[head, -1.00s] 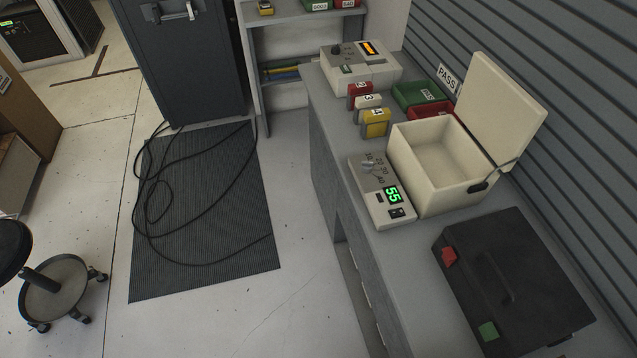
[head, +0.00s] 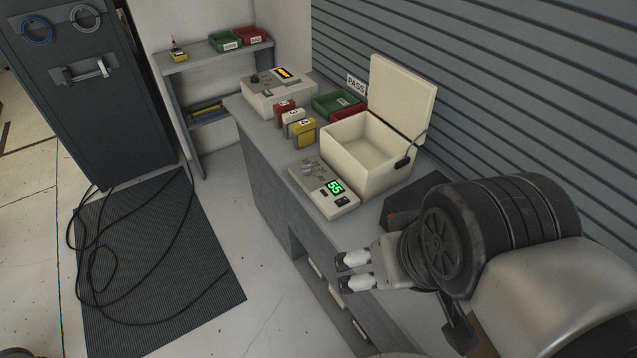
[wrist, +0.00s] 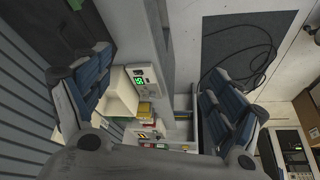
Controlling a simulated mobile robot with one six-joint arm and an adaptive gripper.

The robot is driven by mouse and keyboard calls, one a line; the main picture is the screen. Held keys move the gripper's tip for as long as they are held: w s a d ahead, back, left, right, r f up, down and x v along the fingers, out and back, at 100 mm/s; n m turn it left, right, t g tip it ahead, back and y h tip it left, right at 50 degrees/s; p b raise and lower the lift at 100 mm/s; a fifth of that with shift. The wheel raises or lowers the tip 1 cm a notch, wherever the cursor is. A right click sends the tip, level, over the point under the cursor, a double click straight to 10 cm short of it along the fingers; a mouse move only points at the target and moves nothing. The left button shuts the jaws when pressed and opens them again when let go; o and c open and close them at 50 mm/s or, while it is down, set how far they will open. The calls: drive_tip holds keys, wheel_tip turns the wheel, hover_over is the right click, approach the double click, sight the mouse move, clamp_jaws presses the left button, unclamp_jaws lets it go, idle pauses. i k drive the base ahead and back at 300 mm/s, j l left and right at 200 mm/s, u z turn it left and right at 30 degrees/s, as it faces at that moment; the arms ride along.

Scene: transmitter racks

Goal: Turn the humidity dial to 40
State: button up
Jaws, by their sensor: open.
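The control box (head: 337,201) with a green display reading 55 stands on the bench, in front of the open cream chamber (head: 357,160). Its dial (head: 308,169) is at the far end of its top face; the pointer's setting is too small to read. My gripper (head: 346,273) is open and empty, out over the bench's front side, nearer the camera than the control box and apart from it. In the wrist view the green display (wrist: 139,82) shows between the spread fingers, some way off.
A black case (head: 396,214) on the bench is mostly hidden behind my arm. Red, white and yellow blocks (head: 304,132) and a meter unit (head: 262,98) stand farther along. The chamber's raised lid (head: 404,100) leans toward the ribbed wall. Cables (head: 90,250) lie on the floor mat.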

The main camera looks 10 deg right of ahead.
sight(305, 170)
drive_tip(key=i+j, duration=0.35)
drive_tip(key=i, duration=0.2)
drive_tip(key=i+j+u, duration=0.1)
drive_tip(key=i+j, duration=0.25)
drive_tip(key=i, duration=0.15)
